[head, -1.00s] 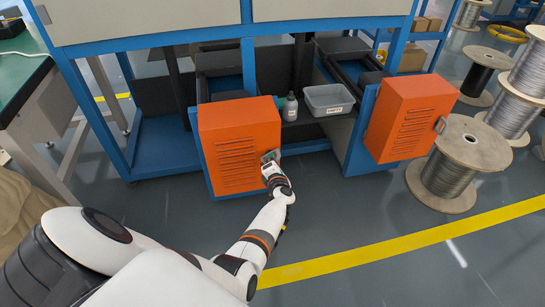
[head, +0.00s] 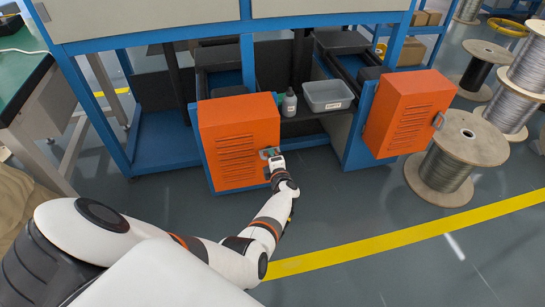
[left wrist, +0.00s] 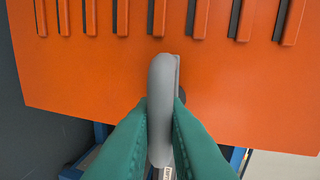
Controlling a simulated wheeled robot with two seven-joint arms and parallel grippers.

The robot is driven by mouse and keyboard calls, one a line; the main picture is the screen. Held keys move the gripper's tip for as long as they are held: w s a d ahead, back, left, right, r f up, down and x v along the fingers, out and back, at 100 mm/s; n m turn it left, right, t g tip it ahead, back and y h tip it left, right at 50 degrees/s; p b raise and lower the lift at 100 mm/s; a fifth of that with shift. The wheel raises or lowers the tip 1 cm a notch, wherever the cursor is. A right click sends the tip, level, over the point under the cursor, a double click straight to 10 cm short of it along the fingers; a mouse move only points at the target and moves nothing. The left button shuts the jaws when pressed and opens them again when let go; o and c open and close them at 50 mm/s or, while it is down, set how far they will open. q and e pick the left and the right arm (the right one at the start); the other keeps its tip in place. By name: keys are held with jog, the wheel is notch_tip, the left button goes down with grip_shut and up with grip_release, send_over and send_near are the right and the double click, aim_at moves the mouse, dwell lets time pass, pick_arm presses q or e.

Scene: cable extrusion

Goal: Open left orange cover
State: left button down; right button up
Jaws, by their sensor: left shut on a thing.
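The left orange cover (head: 238,140) is a slatted orange box on the blue frame, and it looks closed in the head view. Its face with dark slots (left wrist: 100,60) fills most of the left wrist view. A grey handle (left wrist: 161,100) stands out from that face. My left gripper (head: 270,154) is at the cover's right edge. Its green fingers (left wrist: 160,130) are shut on the handle, one on each side. The handle's far mount is partly hidden. My right gripper is not in view.
A second orange cover (head: 408,115) with its own handle is to the right. A grey bin (head: 328,97) and a bottle (head: 289,104) stand on the shelf between them. Wire spools (head: 455,160) stand at the right. The floor (head: 340,215) in front is clear.

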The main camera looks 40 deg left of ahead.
pick_arm(q)
jog(key=shift+d, duration=0.15)
